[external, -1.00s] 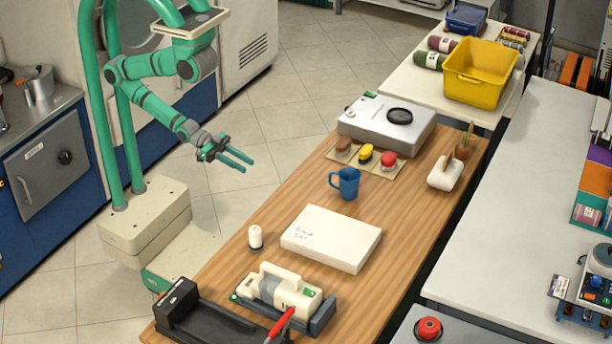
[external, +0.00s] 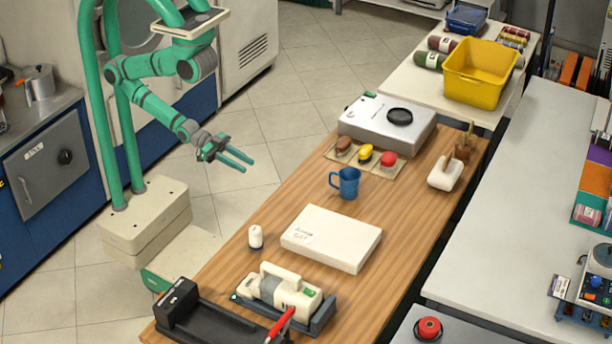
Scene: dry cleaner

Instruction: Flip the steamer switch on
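My gripper (external: 247,164) is open and empty in the air left of the wooden table, its two fingers apart and pointing right. A white handheld device with a carry handle (external: 285,290), perhaps the steamer, lies in a dark cradle at the table's near end. It has a small green patch (external: 309,293) at its right end, perhaps a switch. A silver box with a round black top piece (external: 372,128) stands at the far end, with a small green part (external: 370,95) at its back left. I cannot tell which is the steamer or any switch's position.
A blue mug (external: 347,183), a white box (external: 331,238), a small white bottle (external: 255,237) and a mat (external: 373,170) with three small items are on the table. A black tray (external: 215,322) and red-handled tool (external: 281,323) lie at the near end.

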